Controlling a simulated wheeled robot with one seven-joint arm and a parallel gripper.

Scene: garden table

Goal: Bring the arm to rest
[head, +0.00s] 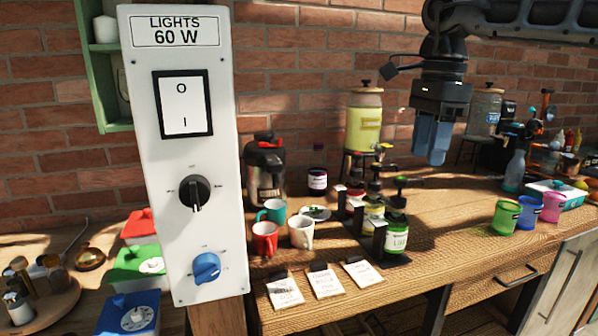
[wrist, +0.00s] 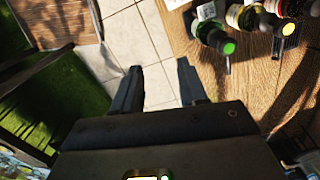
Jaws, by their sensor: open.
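My gripper (head: 432,140) hangs from my arm at the upper right of the head view, fingers pointing down. It is above the wooden table (head: 455,215), clear of everything on it. In the wrist view my gripper (wrist: 157,88) shows two dark fingers apart with nothing between them. Pale floor tiles (wrist: 135,40) lie beyond the fingers there, with the table edge to the right.
Syrup bottles (head: 396,235) with pumps stand below and left of my gripper. Mugs (head: 301,231), a drink dispenser (head: 364,120) and coloured cups (head: 505,217) stand on the table. A white switch panel (head: 185,245) rises at the left front.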

